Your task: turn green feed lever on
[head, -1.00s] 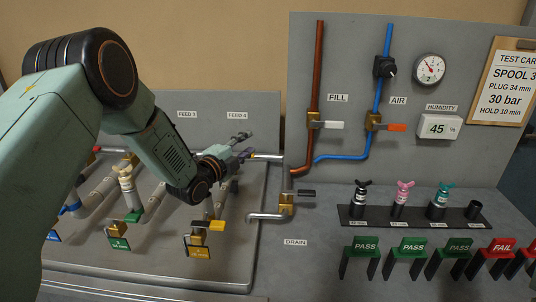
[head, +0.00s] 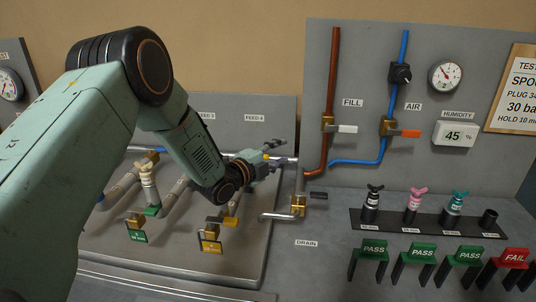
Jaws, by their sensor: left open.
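The green feed lever (head: 152,211) is a small green handle on a brass valve (head: 135,221) on the left panel, above a green tag (head: 138,236). It points up and to the right, roughly along its pipe; a cream fitting stands just behind it. My left gripper (head: 273,151) is open and empty. It is right of and farther back than the green lever, over the panel's back right near the FEED 4 label, clear of the lever. My right gripper is out of view.
The cream fitting (head: 147,177) stands upright beside the green lever. A brass valve with a yellow tag (head: 210,246) is to its right. The drain valve (head: 298,205) has a black lever. Plugs in a black rack (head: 365,223) and PASS stands (head: 373,247) are at right.

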